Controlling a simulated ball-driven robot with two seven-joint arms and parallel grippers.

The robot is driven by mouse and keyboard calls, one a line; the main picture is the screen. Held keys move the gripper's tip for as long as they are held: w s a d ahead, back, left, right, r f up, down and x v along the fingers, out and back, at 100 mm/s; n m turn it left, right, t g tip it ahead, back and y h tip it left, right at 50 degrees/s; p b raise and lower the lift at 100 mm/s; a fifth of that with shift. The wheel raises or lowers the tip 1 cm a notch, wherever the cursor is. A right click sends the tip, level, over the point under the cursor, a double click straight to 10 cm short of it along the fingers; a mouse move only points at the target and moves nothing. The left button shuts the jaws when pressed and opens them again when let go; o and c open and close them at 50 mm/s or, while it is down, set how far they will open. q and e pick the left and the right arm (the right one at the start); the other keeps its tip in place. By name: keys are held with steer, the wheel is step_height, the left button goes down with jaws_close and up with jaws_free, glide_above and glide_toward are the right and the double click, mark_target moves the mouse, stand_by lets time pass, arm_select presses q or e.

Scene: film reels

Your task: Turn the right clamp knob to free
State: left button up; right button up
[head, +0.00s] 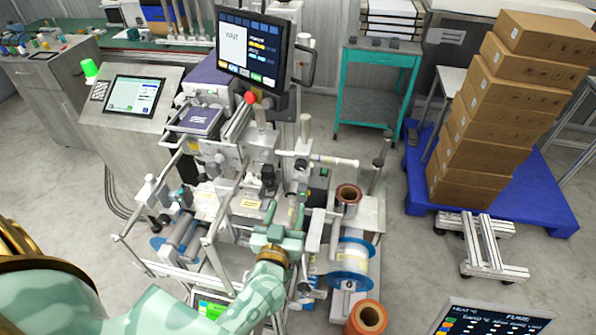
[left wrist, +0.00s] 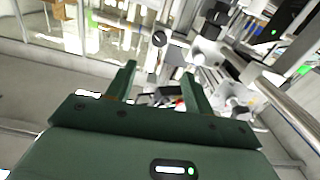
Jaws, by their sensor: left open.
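My left gripper (head: 283,218) is over the front middle of the film machine (head: 240,150) in the head view. Its fingers point away from me toward the machine. In the left wrist view the two green fingers (left wrist: 160,78) stand apart with nothing held between them. Beyond them are blurred machine parts, including a dark round knob (left wrist: 159,39) up and near the middle. I cannot tell which part is the right clamp knob. In the head view the gripper may hide it. My right gripper is not in view.
A blue-flanged reel (head: 351,265) and brown rolls (head: 348,195) (head: 368,318) are right of the gripper. A monitor (head: 252,48) stands above the machine. Metal rails (head: 210,255) lie left of the gripper. Stacked cartons (head: 490,130) sit on a blue pallet (head: 535,195) at the right.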

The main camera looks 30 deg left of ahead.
mark_target(300, 168)
arm_select(q)
steer(key=b+x, duration=0.4)
steer(key=x, duration=0.9)
steer(key=shift+w+f, duration=0.15)
steer(key=shift+w, duration=0.15)
steer(key=c, duration=1)
